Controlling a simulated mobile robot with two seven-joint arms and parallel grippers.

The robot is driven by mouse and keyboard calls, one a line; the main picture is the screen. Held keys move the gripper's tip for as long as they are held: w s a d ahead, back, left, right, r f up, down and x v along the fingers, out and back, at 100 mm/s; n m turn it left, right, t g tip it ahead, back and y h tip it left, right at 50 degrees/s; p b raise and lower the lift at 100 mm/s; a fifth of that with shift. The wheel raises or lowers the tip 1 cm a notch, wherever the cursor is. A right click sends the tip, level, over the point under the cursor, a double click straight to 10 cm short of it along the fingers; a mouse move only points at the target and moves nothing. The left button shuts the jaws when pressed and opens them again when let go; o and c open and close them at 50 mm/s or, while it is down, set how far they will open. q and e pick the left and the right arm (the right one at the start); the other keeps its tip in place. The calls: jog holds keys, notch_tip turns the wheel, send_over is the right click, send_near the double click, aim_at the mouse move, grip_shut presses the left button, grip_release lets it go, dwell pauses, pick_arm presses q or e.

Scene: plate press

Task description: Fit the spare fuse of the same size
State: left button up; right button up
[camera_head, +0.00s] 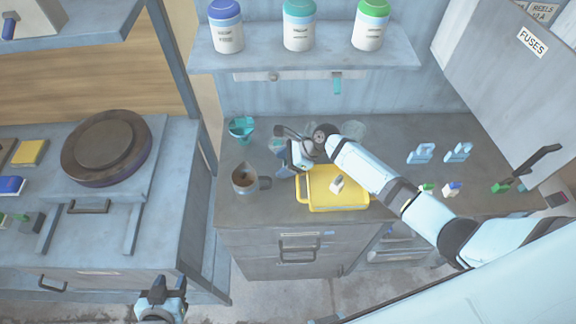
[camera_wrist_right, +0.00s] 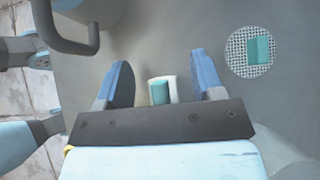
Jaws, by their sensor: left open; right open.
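My right gripper (camera_head: 288,148) is over the counter behind the yellow tray (camera_head: 303,195). In the right wrist view the right gripper (camera_wrist_right: 162,75) is open. A small white and teal block (camera_wrist_right: 161,90) shows between its fingers, with gaps on both sides; I cannot tell how far below it lies. A teal block (camera_wrist_right: 258,50) sits on a round mesh. A small white piece (camera_head: 337,185) lies on the tray. Small green and white pieces (camera_head: 426,188) and a blue and white one (camera_head: 452,188) lie to the right. My left gripper (camera_head: 160,300) is low at the left, empty.
A grey mug (camera_head: 246,180) stands left of the tray, and a teal container (camera_head: 241,129) behind it. The open box lid marked FUSES (camera_head: 520,70) is at the right. Pale blue holders (camera_head: 421,153) stand at the counter's back. A shelf (camera_head: 300,58) carries jars.

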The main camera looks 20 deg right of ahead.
jog(key=shift+c, duration=0.3)
jog(key=c, duration=1)
jog(key=shift+r, duration=0.1)
